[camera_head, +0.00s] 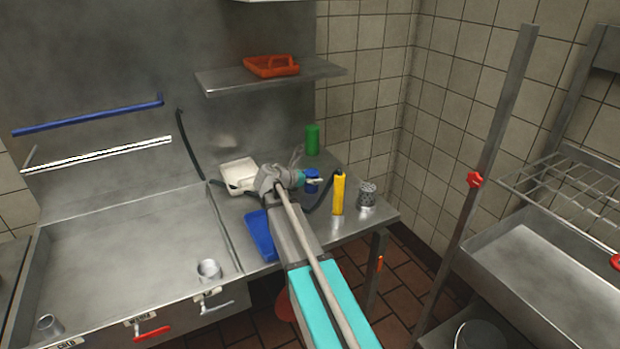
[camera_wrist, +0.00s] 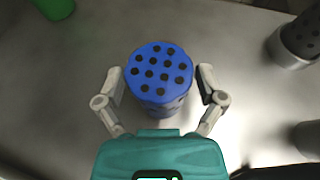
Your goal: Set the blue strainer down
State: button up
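The blue strainer (camera_head: 312,183) stands upright on the metal counter (camera_head: 290,213), right of the sink. In the wrist view its round top (camera_wrist: 160,72) with dark holes faces the camera. My gripper (camera_wrist: 161,82) is open around it, one finger on each side, with narrow gaps showing between fingers and strainer. In the head view my gripper (camera_head: 309,181) reaches the strainer from the left and hides part of it. The strainer's lower part is mostly hidden under its top in the wrist view.
A grey perforated strainer (camera_head: 367,194) and a yellow-handled tool (camera_head: 339,192) stand to the right. A green cylinder (camera_head: 312,140) stands behind. A white tray (camera_head: 238,173) and a blue tray (camera_head: 259,236) lie left. A shelf (camera_head: 310,72) hangs above.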

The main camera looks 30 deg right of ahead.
jog(key=shift+r, duration=0.2)
dwell(0.4)
jog(key=shift+s+a+r+p, duration=0.1)
jog(key=shift+a+p, duration=0.1)
jog(key=shift+p, duration=0.15)
jog(key=p+v, duration=0.3)
jog(key=v, duration=0.6)
jog(key=shift+s+a+r+p, duration=0.1)
jog(key=shift+a+r+p, duration=0.2)
jog(key=shift+p, duration=0.1)
jog(key=shift+v, duration=0.85)
jog(key=shift+f, duration=0.15)
